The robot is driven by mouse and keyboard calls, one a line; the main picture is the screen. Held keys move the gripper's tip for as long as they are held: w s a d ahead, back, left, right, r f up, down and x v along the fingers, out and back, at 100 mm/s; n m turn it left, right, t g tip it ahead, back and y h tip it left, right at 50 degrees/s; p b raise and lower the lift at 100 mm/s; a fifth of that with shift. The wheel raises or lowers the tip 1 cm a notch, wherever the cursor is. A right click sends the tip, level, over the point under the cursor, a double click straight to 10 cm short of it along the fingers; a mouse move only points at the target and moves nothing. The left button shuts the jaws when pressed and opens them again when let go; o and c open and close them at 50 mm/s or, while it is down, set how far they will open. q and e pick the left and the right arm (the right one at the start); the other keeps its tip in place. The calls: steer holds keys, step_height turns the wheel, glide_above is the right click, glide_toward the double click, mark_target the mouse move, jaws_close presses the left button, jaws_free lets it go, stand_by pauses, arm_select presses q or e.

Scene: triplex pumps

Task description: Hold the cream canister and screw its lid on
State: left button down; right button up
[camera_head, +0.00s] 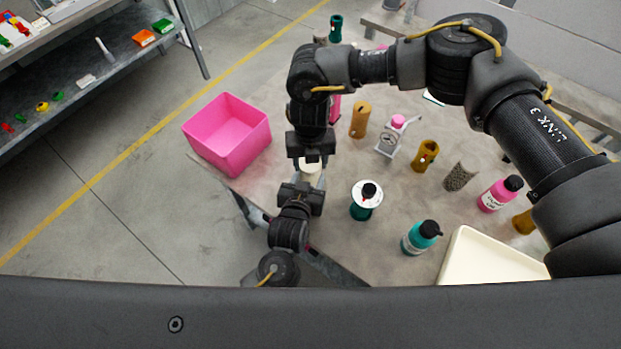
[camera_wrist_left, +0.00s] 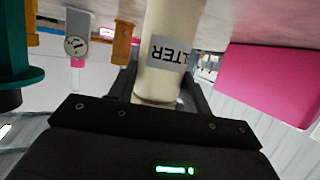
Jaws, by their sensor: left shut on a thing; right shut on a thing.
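The cream canister (camera_head: 312,171) stands between my two grippers in the head view. In the left wrist view the canister (camera_wrist_left: 172,20) shows large, with a grey label that reads in part "LTER" upside down. My left gripper (camera_head: 307,187) is shut on the canister, its fingers on either side of the body. My right gripper (camera_head: 311,158) comes down from above, right over the canister's top, and is shut. Its jaws hide the lid, so I cannot see how the lid sits on the canister.
A pink bin (camera_head: 228,133) stands left of the grippers. A teal object with a white disc (camera_head: 367,194) stands close on the right.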

steer(key=o, duration=1.2)
steer(key=shift+c, duration=0.2)
step_height(320, 180, up, 12)
arm_select(q)
steer(key=c, duration=0.6)
jaws_free()
steer(key=shift+s, duration=0.1)
steer(key=shift+s+a, duration=0.1)
steer(key=shift+s, duration=0.25)
steer(key=b+v, duration=0.1)
steer(key=v, duration=0.9)
steer(key=shift+r, duration=0.15)
arm_select(e)
steer(key=shift+f, duration=0.55)
